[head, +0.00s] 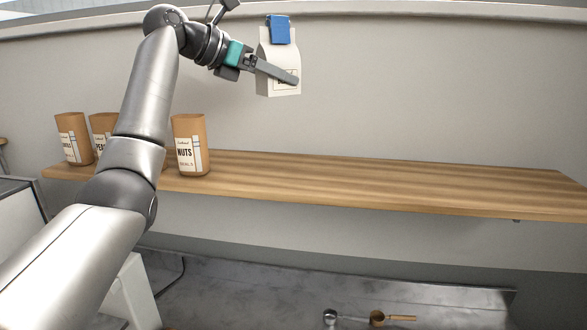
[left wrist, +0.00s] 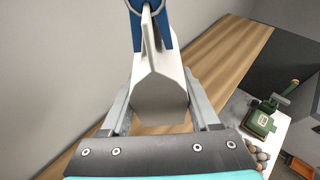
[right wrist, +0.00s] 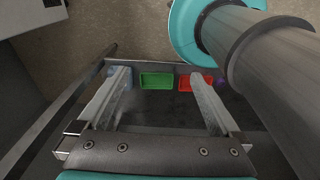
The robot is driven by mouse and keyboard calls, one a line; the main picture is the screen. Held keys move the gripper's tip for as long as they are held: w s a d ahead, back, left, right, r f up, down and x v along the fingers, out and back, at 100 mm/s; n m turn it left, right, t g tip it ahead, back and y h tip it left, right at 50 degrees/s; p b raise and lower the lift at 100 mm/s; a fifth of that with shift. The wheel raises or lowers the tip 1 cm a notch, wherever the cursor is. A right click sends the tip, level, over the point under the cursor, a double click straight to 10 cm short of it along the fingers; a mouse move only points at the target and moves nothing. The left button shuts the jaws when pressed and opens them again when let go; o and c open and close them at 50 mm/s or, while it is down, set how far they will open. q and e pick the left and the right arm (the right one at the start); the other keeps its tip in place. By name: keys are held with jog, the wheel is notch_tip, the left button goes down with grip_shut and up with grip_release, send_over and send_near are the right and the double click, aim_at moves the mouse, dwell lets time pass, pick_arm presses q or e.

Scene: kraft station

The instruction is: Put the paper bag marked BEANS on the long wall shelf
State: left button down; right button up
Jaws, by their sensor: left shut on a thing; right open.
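A white paper bag (head: 281,80) with a blue clip (head: 279,29) at its top is held upright in the head view. The left wrist view shows the bag (left wrist: 160,95) between the two fingers, with the shelf (left wrist: 225,50) behind. My right gripper (right wrist: 165,95) is open and empty in the right wrist view and is outside the head view.
The right wrist view shows a green bin (right wrist: 157,81) and a red bin (right wrist: 197,83).

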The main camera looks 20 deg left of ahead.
pick_arm(q)
notch_tip(320, 180, down, 5)
send_over(277, 179)
notch_tip(277, 179, down, 9)
jog(key=shift+s+r, duration=0.1)
jog(key=shift+r, duration=0.05)
jog(key=shift+f, duration=2.15)
pick_arm(e)
jog(key=shift+s+a+r, duration=0.2)
jog(key=shift+s+a, duration=0.2)
jog(key=shift+s, duration=0.2)
pick_arm(q)
jog(key=shift+f, duration=0.15)
jog(key=shift+c, duration=0.6)
grip_release()
